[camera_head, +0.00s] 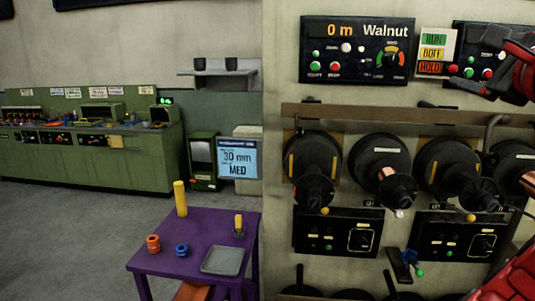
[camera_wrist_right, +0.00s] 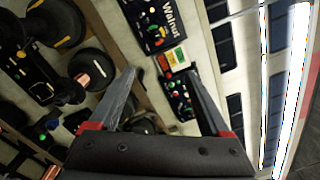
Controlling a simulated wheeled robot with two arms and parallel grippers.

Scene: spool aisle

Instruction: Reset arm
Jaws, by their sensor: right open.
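My right gripper (camera_head: 468,78) is at the upper right of the head view, its red and dark arm coming in from the right edge. Its fingertips are in front of the wall panels, close to the RUN/DOFF/HOLD sign. In the right wrist view the two grey fingers of the gripper (camera_wrist_right: 165,80) are spread apart with nothing between them. The RUN/DOFF/HOLD sign (camera_wrist_right: 172,60) and the Walnut panel (camera_wrist_right: 152,22) lie beyond the fingers. My left gripper is not in view.
The Walnut panel (camera_head: 357,50) reads 0 m. Below it several black spools (camera_head: 383,160) sit on the wall machine, with control boxes (camera_head: 337,232) underneath. A purple table (camera_head: 212,222) holds a grey tray (camera_head: 222,260), coloured rings and yellow pegs. Open floor lies left.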

